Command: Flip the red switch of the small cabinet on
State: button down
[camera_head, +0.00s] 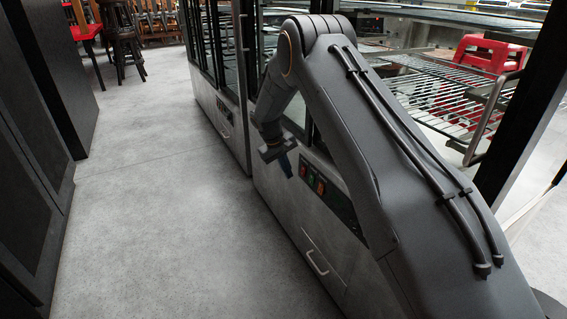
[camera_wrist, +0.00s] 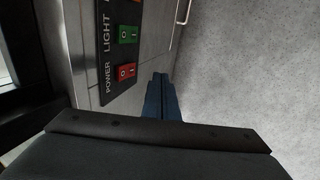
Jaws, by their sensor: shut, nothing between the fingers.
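The red switch (camera_wrist: 125,72) sits on a black control panel, beside the printed word POWER, in the wrist view. A green switch (camera_wrist: 128,35) marked LIGHT is above it in that view. In the head view my gripper (camera_head: 286,164) is left of the panel.
A silver drawer handle (camera_head: 316,262) sticks out from the cabinet front below the panel. A taller glass-doored cabinet (camera_head: 222,110) stands beyond it. The grey floor aisle (camera_head: 165,220) is clear, with black cabinets (camera_head: 35,150) along its left side.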

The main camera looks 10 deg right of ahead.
aim_at(303, 171)
jog(key=shift+w+d+f, duration=0.15)
jog(key=shift+w+d, duration=0.05)
jog(key=shift+d, duration=0.45)
jog(key=shift+w+d+f, duration=0.2)
jog(key=shift+w+d, duration=0.05)
jog(key=shift+d, duration=0.45)
jog(key=shift+w+d+f, duration=0.15)
jog(key=shift+w+d, duration=0.05)
jog(key=shift+d, duration=0.45)
jog(key=shift+w+d+f, duration=0.1)
jog(key=shift+d+f, duration=0.05)
jog(key=shift+d, duration=0.1)
